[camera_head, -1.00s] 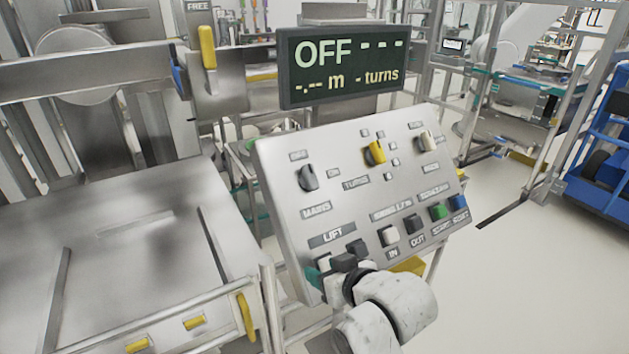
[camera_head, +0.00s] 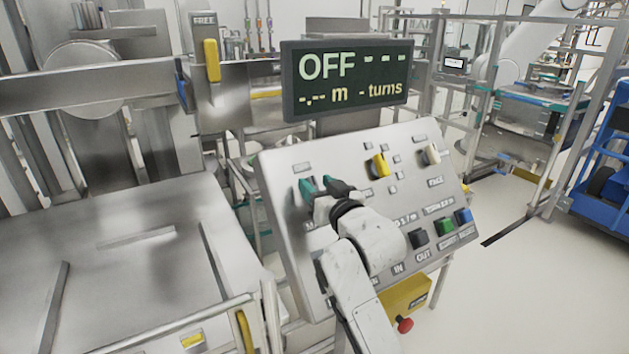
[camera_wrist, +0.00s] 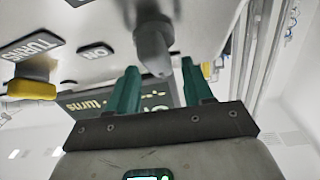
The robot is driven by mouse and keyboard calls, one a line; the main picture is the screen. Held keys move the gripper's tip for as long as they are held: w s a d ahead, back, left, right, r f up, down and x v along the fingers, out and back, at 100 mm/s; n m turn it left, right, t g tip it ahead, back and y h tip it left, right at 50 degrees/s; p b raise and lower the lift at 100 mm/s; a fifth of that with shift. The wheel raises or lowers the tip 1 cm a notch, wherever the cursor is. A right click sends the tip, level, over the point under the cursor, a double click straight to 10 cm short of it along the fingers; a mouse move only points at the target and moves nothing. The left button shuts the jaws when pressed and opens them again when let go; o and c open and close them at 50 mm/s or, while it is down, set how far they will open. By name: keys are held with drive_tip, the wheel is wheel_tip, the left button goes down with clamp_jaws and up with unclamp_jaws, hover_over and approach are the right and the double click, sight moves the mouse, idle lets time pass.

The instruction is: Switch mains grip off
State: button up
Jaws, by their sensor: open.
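The control panel (camera_head: 285,230) is a tilted grey plate. The grey mains grip (camera_wrist: 153,45) is a rotary knob at its upper left; in the head view my gripper mostly hides it, and its label is covered too. My gripper (camera_head: 320,187) is at this knob with its jaws open. In the wrist view, the knob's free end lies about level with the two green fingertips (camera_wrist: 163,82), in the gap between them; I cannot tell whether either finger touches it. The display (camera_head: 347,80) above the panel reads OFF, with dashes for metres and turns.
A yellow knob (camera_head: 380,165) and a white knob (camera_head: 431,155) sit right of my gripper. Black, green (camera_head: 444,227) and blue (camera_head: 463,216) buttons line the panel's lower right. A yellow box (camera_head: 408,292) with a red button is below. A metal table (camera_head: 130,270) stands left.

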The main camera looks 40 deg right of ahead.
drive_tip(key=shift+x, duration=0.9)
drive_tip(key=c, duration=0.9)
drive_tip(key=shift+c, duration=0.2)
drive_tip(key=shift+a+n+y+p, duration=0.1)
drive_tip(key=shift+n+y+p, duration=0.45)
drive_tip(key=shift+n, duration=0.35)
clamp_jaws()
drive_tip(key=o, duration=0.9)
unclamp_jaws()
drive_tip(key=shift+o, duration=0.2)
